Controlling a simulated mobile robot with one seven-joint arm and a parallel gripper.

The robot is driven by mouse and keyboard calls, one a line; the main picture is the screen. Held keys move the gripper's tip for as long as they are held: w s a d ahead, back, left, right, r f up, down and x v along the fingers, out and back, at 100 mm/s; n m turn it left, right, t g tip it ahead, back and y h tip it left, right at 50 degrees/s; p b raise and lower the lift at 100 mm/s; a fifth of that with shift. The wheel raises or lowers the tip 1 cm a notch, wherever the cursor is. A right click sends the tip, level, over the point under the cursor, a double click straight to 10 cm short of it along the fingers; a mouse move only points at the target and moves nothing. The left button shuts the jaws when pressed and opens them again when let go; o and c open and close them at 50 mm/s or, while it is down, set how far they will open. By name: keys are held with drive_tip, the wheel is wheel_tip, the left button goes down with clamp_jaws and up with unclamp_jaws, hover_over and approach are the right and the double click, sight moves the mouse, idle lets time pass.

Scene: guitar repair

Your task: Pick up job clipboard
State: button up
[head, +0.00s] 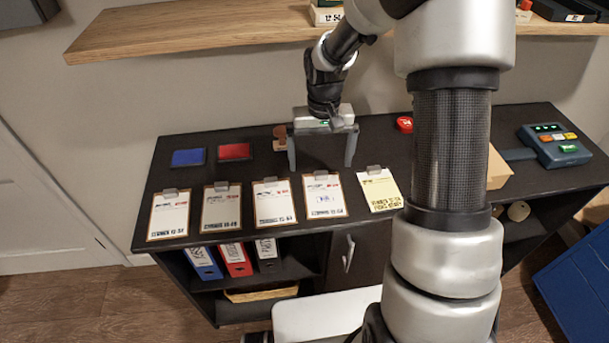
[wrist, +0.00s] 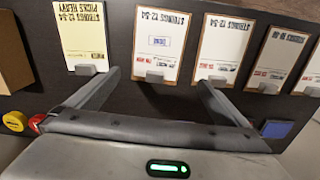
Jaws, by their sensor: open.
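Several clipboards lie in a row along the front of the dark cabinet top. Four hold white sheets: far left (head: 168,213), second (head: 221,210), third (head: 273,204) and fourth (head: 324,198). The fifth, at right, holds a yellow sheet (head: 380,192). The fourth sheet carries a small blue boxed mark, also seen in the wrist view (wrist: 160,40). I cannot tell which one is the job clipboard.
A blue pad (head: 188,157) and a red pad (head: 234,152) lie at the back left. A red round item (head: 404,124) lies right of my gripper. A device with lit buttons (head: 556,146) stands far right. A wooden shelf (head: 200,30) hangs above. Binders (head: 236,260) stand below.

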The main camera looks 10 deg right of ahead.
sight(322, 182)
drive_tip(key=f, duration=0.4)
drive_tip(key=d+f, duration=0.1)
drive_tip(key=f, duration=0.2)
drive_tip(key=shift+w+f, duration=0.1)
drive_tip(key=shift+w, duration=0.3)
drive_tip(key=c, duration=1.1)
